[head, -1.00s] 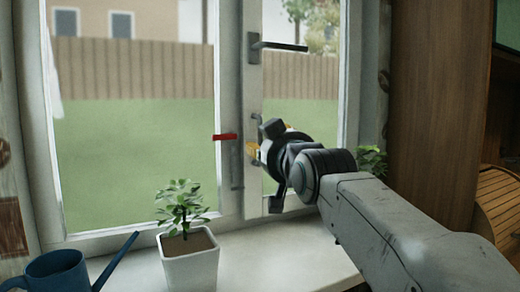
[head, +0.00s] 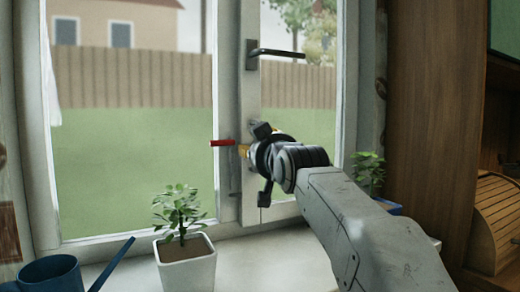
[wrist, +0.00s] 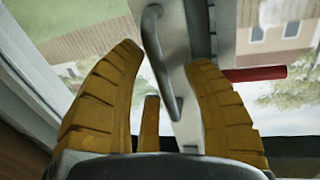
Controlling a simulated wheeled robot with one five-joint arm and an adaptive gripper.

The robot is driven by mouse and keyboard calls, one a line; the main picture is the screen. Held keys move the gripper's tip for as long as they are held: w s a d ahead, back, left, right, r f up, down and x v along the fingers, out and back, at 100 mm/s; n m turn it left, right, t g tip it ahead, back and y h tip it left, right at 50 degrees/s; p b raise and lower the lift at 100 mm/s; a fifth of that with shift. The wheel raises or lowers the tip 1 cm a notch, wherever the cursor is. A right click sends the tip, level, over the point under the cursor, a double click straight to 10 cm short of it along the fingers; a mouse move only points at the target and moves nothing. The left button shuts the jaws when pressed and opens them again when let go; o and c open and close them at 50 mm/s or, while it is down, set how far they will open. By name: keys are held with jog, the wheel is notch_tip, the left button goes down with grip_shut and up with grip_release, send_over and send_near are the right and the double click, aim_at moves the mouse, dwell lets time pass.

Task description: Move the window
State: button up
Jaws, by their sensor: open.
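The window has a wide left pane (head: 130,150) and a narrow right sash (head: 298,120) with a black lever handle (head: 276,51) high on its frame. A bar with a red grip (head: 222,143) sits lower on the frame between them; its red end also shows in the wrist view (wrist: 254,74). My gripper (head: 246,152) is at the lower part of the sash frame. In the wrist view its yellow fingers (wrist: 165,62) are open, with a grey pull handle (wrist: 160,62) between them. Contact with it cannot be told. My gripper partly hides this handle in the head view.
A potted plant in a white pot (head: 187,264) and a blue watering can (head: 52,275) stand on the sill at left. Another plant (head: 368,172) is behind my arm at right. A wooden cabinet (head: 430,120) borders the right side.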

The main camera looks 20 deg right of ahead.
grip_shut()
dwell(0.3)
dwell(0.3)
